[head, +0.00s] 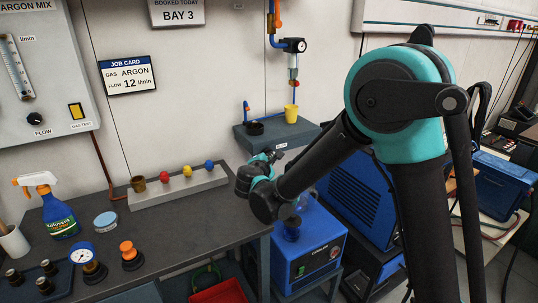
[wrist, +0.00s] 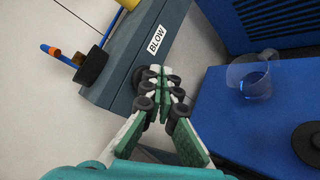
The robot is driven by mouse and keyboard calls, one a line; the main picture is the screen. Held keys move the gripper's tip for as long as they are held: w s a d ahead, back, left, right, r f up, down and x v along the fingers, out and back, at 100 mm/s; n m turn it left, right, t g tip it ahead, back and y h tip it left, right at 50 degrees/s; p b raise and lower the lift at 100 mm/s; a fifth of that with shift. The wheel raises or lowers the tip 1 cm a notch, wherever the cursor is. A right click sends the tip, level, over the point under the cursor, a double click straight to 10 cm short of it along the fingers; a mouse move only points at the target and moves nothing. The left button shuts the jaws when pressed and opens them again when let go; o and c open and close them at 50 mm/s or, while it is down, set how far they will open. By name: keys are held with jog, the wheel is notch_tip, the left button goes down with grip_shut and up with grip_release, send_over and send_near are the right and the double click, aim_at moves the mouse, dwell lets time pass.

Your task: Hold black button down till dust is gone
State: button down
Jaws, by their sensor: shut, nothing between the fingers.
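A dark grey blow box (head: 303,133) stands beyond the bench; it also shows in the wrist view (wrist: 170,25) with a BLOW label. A dark round shape, apparently the black button (wrist: 138,76), shows on its front face beside the label, partly hidden by my fingers. My gripper (wrist: 157,72) is shut and empty, its tips right at that face by the button; I cannot tell whether they touch or press it. In the head view my gripper (head: 277,154) is small beside the box's front. A black round cup (wrist: 92,66) sits on top by a blue nozzle (wrist: 52,50). No dust is discernible.
A blue machine (head: 306,258) stands below my wrist, with a clear cup (wrist: 250,80) on it. The bench at left holds a spray bottle (head: 58,212), a gauge (head: 82,254) and a rail of coloured knobs (head: 178,188).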

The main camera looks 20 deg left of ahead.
jog(key=shift+w+a, duration=0.35)
jog(key=shift+a, duration=0.1)
dwell(2.5)
jog(key=shift+s+d, duration=0.65)
jog(key=shift+d, duration=0.1)
jog(key=shift+d, duration=0.1)
jog(key=s+d, duration=0.3)
jog(key=shift+s+d, duration=0.15)
jog(key=shift+d, duration=0.15)
dwell(0.3)
